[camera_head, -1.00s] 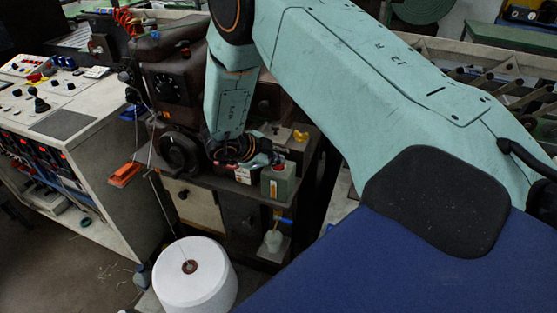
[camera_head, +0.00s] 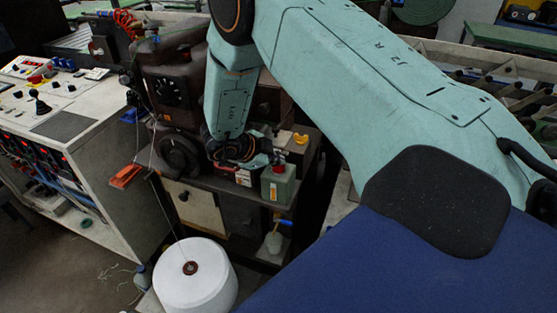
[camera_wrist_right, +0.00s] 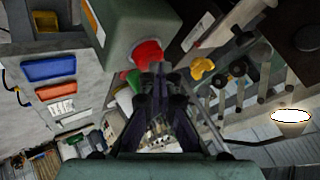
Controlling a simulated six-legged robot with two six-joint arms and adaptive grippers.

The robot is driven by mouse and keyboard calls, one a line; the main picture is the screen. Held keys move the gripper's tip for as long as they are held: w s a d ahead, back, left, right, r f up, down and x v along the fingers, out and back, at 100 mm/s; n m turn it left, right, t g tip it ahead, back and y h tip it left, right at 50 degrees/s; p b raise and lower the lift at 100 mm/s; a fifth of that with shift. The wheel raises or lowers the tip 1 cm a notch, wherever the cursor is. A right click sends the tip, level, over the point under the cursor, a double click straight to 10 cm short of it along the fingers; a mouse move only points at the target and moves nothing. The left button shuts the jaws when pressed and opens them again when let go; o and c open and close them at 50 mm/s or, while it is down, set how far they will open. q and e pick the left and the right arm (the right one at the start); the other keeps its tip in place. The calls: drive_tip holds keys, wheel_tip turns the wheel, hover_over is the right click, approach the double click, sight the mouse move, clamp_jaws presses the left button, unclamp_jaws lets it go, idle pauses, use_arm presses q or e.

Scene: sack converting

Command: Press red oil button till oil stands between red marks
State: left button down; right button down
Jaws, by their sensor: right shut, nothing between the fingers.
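The red oil button (camera_head: 279,168) sits on top of a small green box (camera_head: 286,184) at the machine's front corner. In the right wrist view the red button (camera_wrist_right: 148,53) sticks out from the pale green box (camera_wrist_right: 140,22). My right gripper (camera_head: 275,159) is shut and empty, its tips right by the button. In the wrist view its fingertips (camera_wrist_right: 158,68) overlap the button's lower right edge; I cannot tell whether they touch it. A small pale and orange strip (camera_head: 273,190) shows on the box front; oil level and red marks are too small to read. My left gripper is out of view.
A yellow knob (camera_head: 300,138) stands just behind the green box. A white thread cone (camera_head: 196,278) stands on the floor below. A control desk (camera_head: 62,122) stands at the left. A small bottle (camera_head: 273,242) sits under the box.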

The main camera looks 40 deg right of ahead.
sight(277, 167)
drive_tip(key=shift+r+p, duration=0.3)
drive_tip(key=shift+r, duration=0.3)
drive_tip(key=shift+r, duration=0.1)
wheel_tip(277, 167, up, 5)
drive_tip(key=p, duration=0.4)
drive_tip(key=shift+f, duration=0.2)
idle(0.5)
